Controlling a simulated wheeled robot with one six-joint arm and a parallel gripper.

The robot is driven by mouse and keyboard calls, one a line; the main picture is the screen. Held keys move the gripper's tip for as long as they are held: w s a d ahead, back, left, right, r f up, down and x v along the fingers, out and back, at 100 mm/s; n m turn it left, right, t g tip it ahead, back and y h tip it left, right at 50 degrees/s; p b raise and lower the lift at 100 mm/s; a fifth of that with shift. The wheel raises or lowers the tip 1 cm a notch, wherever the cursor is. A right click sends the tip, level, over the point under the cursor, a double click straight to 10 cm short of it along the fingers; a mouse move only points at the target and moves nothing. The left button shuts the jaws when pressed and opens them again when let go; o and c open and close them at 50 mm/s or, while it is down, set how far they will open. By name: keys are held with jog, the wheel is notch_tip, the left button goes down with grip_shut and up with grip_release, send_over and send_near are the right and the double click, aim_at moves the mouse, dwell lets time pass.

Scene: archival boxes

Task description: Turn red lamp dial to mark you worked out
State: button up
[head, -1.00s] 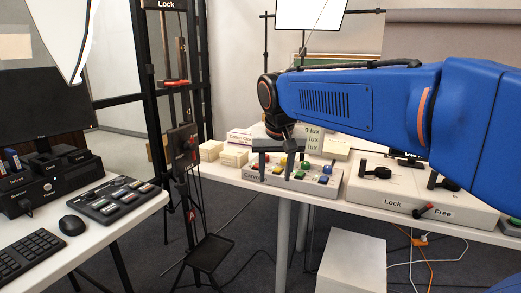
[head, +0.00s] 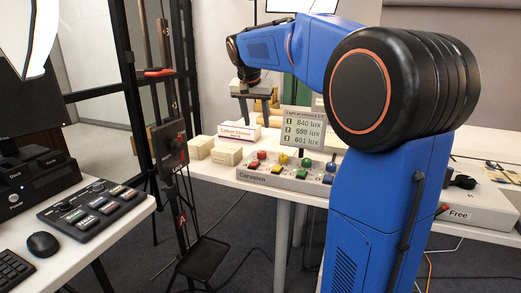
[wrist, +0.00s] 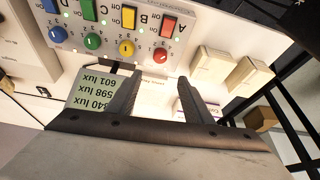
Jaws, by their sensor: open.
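The red lamp dial (head: 262,155) is a round knob in the back row at the left end of the lamp panel (head: 259,175). In the wrist view the red dial (wrist: 160,56) is beside the red switch (wrist: 168,26) marked A, with yellow, green and blue dials along the row. Its pointer setting is too small to read. A sign (head: 302,128) reads 840, 598 and 601 lux for sensors 1, 2 and 3. My gripper (head: 254,120) is open and empty, above and behind the panel's left end. In the wrist view the gripper (wrist: 158,84) has the red dial beyond its fingertips.
Cream boxes (head: 228,154) and a white labelled box (head: 239,132) stand left of the panel. The sign stands close to my gripper. A lock-and-free unit (head: 480,205) is at right. A black stand (head: 168,145) and a desk with a control pad (head: 95,207) are at left.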

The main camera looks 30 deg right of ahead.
aim_at(262, 152)
jog(key=x, duration=1.5)
jog(key=shift+s+f, duration=0.1)
jog(key=shift+c, duration=0.5)
jog(key=c, duration=0.9)
